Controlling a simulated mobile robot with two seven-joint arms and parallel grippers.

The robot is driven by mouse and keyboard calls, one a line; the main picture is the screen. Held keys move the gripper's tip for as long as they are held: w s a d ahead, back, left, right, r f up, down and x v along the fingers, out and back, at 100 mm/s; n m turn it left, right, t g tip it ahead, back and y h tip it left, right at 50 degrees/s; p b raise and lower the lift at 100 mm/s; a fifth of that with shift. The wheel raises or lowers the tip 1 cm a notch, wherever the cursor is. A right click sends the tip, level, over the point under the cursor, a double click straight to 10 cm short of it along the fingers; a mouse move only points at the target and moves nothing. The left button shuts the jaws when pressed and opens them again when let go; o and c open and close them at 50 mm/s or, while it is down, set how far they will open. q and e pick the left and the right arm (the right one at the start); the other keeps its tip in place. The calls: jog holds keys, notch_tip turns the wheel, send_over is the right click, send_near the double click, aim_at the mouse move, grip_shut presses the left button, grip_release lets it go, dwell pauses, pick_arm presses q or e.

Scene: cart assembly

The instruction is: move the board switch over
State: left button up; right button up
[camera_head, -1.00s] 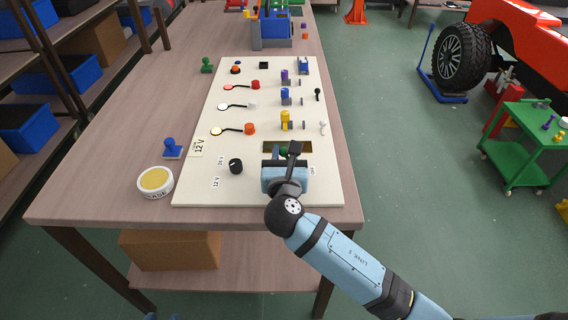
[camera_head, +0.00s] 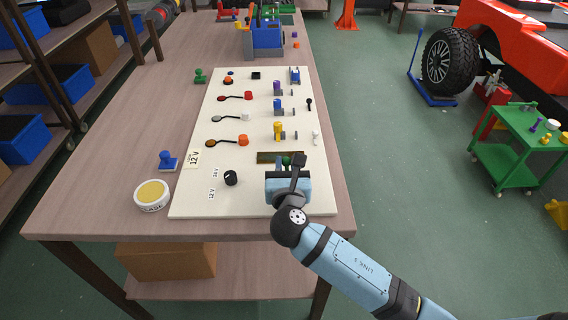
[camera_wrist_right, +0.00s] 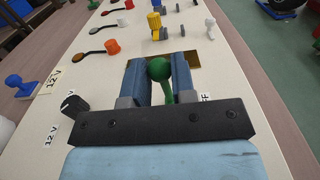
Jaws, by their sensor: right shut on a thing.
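The board switch is a green ball-topped lever (camera_wrist_right: 159,69) standing in a brass-coloured slot plate (camera_head: 266,157) on the cream board. My right gripper (camera_wrist_right: 160,75) is at the lever, with one blue finger on each side of it just below the ball. It is shut on the lever, whose stem leans in the right wrist view. In the head view the gripper (camera_head: 287,167) hides part of the slot and most of the lever. An "OFF" label beside the slot is partly covered in the wrist view. My left gripper is not in view.
The cream board (camera_head: 200,202) carries a black knob (camera_head: 231,178), several coloured plugs and round lamps on black leads. A blue stamp (camera_head: 168,161) and a round tin (camera_head: 152,195) stand left of it. A blue container (camera_head: 266,40) stands at the back.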

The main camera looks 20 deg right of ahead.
jog(key=shift+s+d+p, duration=0.15)
jog(key=shift+d+p, duration=0.25)
jog(key=shift+d, duration=0.3)
jog(key=shift+o, duration=0.2)
jog(key=shift+s+d+f+p, duration=0.15)
jog(key=shift+d+p, duration=0.05)
jog(key=shift+d, duration=0.2)
jog(key=shift+s+d+f+p, duration=0.1)
jog(key=shift+d+f+p, duration=0.05)
jog(key=shift+d, duration=0.2)
jog(key=o, duration=0.8)
jog(key=shift+d, duration=0.1)
